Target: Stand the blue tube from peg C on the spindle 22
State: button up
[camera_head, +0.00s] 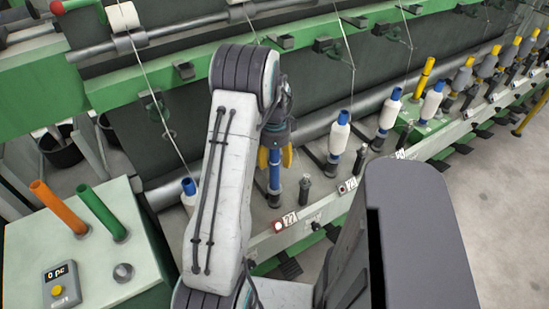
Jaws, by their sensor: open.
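The blue tube (274,174) stands about upright in the spindle row, behind the number plate 22 (290,219). Its lower end is at a grey base, and spindle 22 itself is hidden inside or behind it. My gripper (275,157) is above and around the tube's upper part, with a yellow finger on each side. The fingers are open, and I cannot tell whether either touches the tube.
The box also holds an orange tube (58,207) and a green tube (102,212). A short dark post (304,190) stands close right of the blue tube. White bobbins (339,137) on blue tubes stand further right. A green machine beam (150,78) runs behind my arm.

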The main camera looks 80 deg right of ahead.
notch_tip(320, 180, up, 12)
jog(key=shift+a, duration=0.15)
dwell(0.6)
dwell(0.8)
